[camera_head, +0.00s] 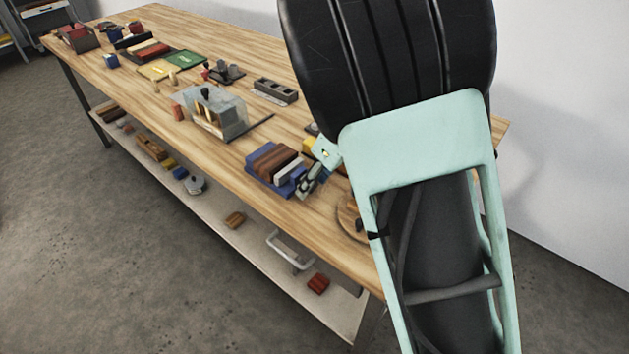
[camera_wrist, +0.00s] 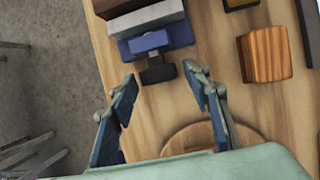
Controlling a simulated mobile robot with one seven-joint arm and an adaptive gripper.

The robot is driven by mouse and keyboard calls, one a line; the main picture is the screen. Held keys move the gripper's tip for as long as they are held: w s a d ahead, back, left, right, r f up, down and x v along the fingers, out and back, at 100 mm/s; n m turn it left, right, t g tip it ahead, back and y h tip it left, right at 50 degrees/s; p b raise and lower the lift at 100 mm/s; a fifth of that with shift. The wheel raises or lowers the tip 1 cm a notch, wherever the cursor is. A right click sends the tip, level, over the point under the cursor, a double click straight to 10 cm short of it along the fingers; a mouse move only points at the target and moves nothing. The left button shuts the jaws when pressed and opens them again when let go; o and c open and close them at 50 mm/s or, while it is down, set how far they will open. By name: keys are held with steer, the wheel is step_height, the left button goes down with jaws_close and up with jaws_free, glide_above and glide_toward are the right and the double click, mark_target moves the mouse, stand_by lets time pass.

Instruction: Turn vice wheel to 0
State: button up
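The blue vice (camera_head: 259,173) sits on the wooden workbench, with brown and grey blocks across its top. In the wrist view its blue end block (camera_wrist: 148,42) has a dark piece (camera_wrist: 158,74) sticking out towards me, which looks like the vice wheel seen nearly edge-on. My gripper (camera_wrist: 161,80) is open and empty, its fingertips left and right of the dark piece in the picture. I cannot tell whether they touch it. In the head view my gripper (camera_head: 314,174) is beside the vice's right end, and the wheel is not clearly visible. No wheel marking can be read.
A round wooden disc (camera_wrist: 188,141) lies on the bench near my gripper, partly hidden. A wooden block (camera_wrist: 265,56) stands to its right. A clear-covered box (camera_head: 222,110) and a grey slotted block (camera_head: 276,90) stand farther along the bench. My arm covers the bench's right end.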

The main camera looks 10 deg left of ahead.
steer(key=c, duration=0.9)
steer(key=shift+s+r+t+p, duration=0.15)
steer(key=shift+t+p, duration=0.15)
steer(key=shift+p, duration=0.15)
steer(key=shift+s+a+n+t+h+p, duration=0.15)
steer(key=shift+n+t+h+p, duration=0.15)
steer(key=shift+t+h+p, duration=0.4)
steer(key=shift+f+n+t+h+p, duration=0.15)
steer(key=shift+t+h+p, duration=0.25)
steer(key=shift+t, duration=0.3)
steer(key=shift+f+n+t+h+p, duration=0.15)
steer(key=shift+t+h+p, duration=0.2)
steer(key=shift+t, duration=0.35)
steer(key=o, duration=1.2)
